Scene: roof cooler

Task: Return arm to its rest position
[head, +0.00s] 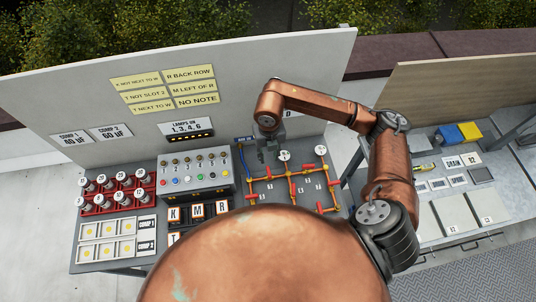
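My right arm (390,165) comes in from the right, rises beside the bench and bends over to the left at its elbow. Its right gripper (268,152) points down above the back of the bench, at the upper left of the board with red and yellow pipes (293,188). The gripper is small and grey here, and I cannot tell whether its fingers are open or shut. I see nothing clearly held in it. My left arm and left gripper are not in view.
A grey panel with buttons (195,175) stands left of the gripper. A red rack of capacitors (116,192) is at the far left. A white back wall (230,80) with yellow notes (163,90) rises behind. A second bench (450,212) with blue and yellow bins stands right.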

